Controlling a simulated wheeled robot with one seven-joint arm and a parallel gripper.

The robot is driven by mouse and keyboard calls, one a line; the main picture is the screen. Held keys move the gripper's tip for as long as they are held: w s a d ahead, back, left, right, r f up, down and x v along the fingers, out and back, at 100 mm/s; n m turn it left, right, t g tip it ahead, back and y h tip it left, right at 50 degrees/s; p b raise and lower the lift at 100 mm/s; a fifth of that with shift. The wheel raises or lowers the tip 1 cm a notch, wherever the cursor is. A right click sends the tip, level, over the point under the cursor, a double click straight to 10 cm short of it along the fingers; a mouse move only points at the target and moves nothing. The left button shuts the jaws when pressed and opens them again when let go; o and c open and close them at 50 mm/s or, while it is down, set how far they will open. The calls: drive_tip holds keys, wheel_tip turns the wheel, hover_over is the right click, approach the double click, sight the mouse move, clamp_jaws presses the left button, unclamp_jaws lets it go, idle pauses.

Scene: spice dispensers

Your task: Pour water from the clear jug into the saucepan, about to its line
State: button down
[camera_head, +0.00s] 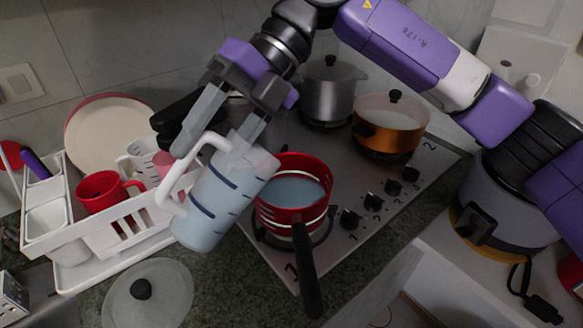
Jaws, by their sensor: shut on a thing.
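The clear jug (222,196) has dark marks on its side and a white handle (168,180). It is tilted, its upper end leaning right toward the saucepan, and pale blue water shows inside. My gripper (222,137) is shut on the jug near its handle. The red saucepan (262,214) stands on the front left burner, just right of the jug, with its black handle toward the front. Bluish water (297,190) lies in the saucepan. A pale band shows on its wall; I cannot tell the level against the line. The jug's mouth is at the pan's left rim; no stream is clear.
A white dish rack (120,238) with a red mug (103,190) and a plate (98,135) stands left. A glass lid (150,300) lies in front. A grey pot (328,90) and a copper pot (390,122) occupy the stove. A rice cooker (500,205) stands right.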

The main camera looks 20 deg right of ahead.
drive_tip(key=shift+w+d+r+g+y, duration=0.2)
drive_tip(key=shift+d+r+y, duration=0.2)
drive_tip(key=shift+r+y, duration=0.15)
drive_tip(key=shift+w+d+r+g+y, duration=0.1)
drive_tip(key=shift+d+r+g+y, duration=0.1)
drive_tip(key=shift+d+r+y, duration=0.3)
idle(5.1)
